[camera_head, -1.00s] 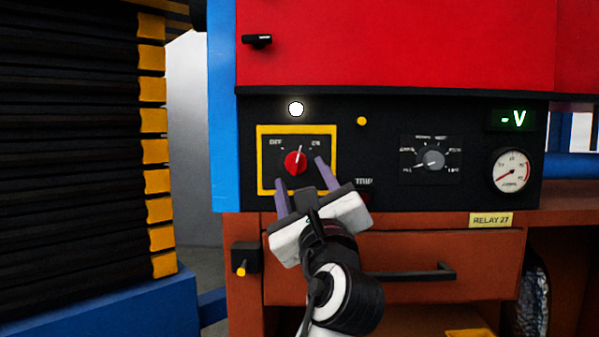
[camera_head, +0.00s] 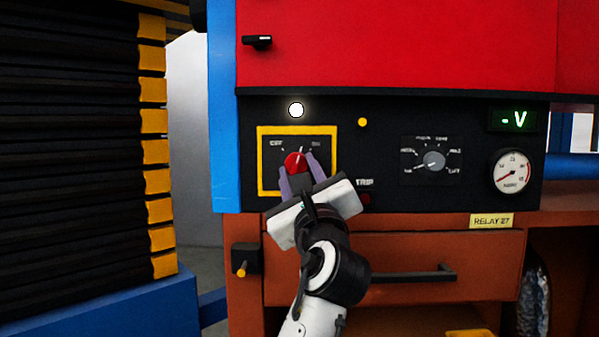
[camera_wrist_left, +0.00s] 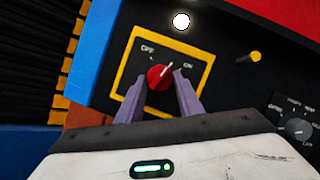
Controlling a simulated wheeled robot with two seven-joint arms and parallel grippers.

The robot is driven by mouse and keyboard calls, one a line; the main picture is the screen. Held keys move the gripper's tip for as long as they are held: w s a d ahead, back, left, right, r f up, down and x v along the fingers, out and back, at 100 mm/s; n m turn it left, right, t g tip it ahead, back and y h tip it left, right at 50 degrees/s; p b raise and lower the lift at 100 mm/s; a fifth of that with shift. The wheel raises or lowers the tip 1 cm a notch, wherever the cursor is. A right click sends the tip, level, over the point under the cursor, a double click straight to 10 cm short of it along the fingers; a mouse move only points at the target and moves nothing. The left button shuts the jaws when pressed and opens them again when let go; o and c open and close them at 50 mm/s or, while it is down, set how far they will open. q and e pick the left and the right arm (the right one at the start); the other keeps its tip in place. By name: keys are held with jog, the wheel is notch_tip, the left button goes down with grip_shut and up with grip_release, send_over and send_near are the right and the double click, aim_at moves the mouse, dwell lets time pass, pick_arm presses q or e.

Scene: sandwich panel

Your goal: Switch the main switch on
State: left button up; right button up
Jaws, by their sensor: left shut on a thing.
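The main switch is a red rotary knob (camera_head: 296,162) inside a yellow square frame (camera_head: 331,150) on the black panel, with OFF at upper left and ON at upper right. Its white pointer mark leans up and slightly right in the head view. In the left wrist view the red knob (camera_wrist_left: 159,77) points toward the ON side. My left gripper (camera_head: 299,171) has its purple fingers closed in on either side of the knob, gripping it. The fingers also show in the left wrist view (camera_wrist_left: 158,92). My right gripper is not in view.
A lit white lamp (camera_head: 296,110) is above the frame. A yellow button (camera_head: 362,122), a grey selector dial (camera_head: 433,161), a round gauge (camera_head: 512,171) and a green "-V" display (camera_head: 513,119) are to the right. A drawer handle (camera_head: 410,273) juts out below.

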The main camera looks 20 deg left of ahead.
pick_arm(q)
jog(key=m+p, duration=0.1)
jog(key=p, duration=0.2)
jog(key=m+t+h+p, duration=0.1)
jog(key=m+p, duration=0.1)
jog(key=m+h+p, duration=0.1)
jog(key=m+p, duration=0.1)
jog(key=p, duration=0.1)
jog(key=shift+a+r+p, duration=0.25)
jog(key=shift+p, duration=0.1)
jog(key=shift+f+m+t+h+p, duration=0.1)
jog(key=shift+m+t+h+p, duration=0.35)
jog(key=shift+m+p, duration=0.6)
jog(key=shift+s+f+m+h+p, duration=0.15)
jog(key=shift+m+h+p, duration=0.3)
jog(key=shift+m+p, duration=0.3)
jog(key=shift+f, duration=0.15)
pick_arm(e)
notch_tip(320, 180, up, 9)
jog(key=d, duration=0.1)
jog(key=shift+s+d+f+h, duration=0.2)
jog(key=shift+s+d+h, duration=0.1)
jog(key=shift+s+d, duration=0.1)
pick_arm(q)
jog(key=o, duration=1.1)
jog(key=shift+c, duration=0.2)
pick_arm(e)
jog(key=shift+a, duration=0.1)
